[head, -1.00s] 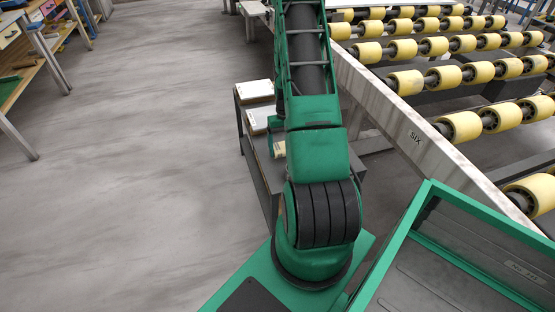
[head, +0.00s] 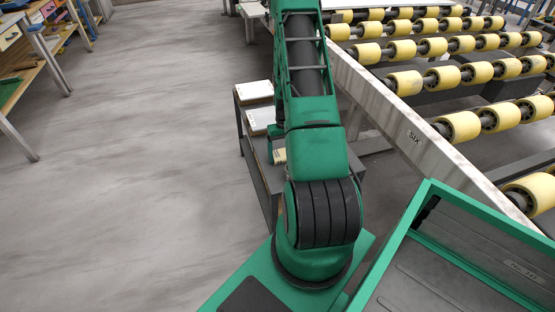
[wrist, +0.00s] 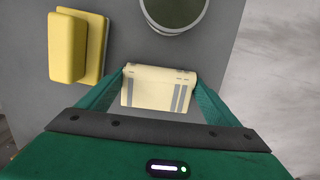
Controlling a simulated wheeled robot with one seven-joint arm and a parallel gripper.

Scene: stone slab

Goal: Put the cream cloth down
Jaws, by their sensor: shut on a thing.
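The cream cloth (wrist: 158,90), folded, with grey stripes, is between the two green fingers of my gripper (wrist: 158,84) in the wrist view. My gripper is shut on it. The grey tabletop (wrist: 225,50) lies beneath; I cannot tell whether the cloth touches it. In the head view a small cream part of the cloth (head: 279,155) shows beside my gripper (head: 273,152), over the small dark table (head: 262,182). My arm hides much of that table.
In the wrist view a yellow block (wrist: 75,48) is at upper left and a round vessel (wrist: 200,27) at top. A roller conveyor (head: 400,127) stands to the right; open floor (head: 140,170) is left.

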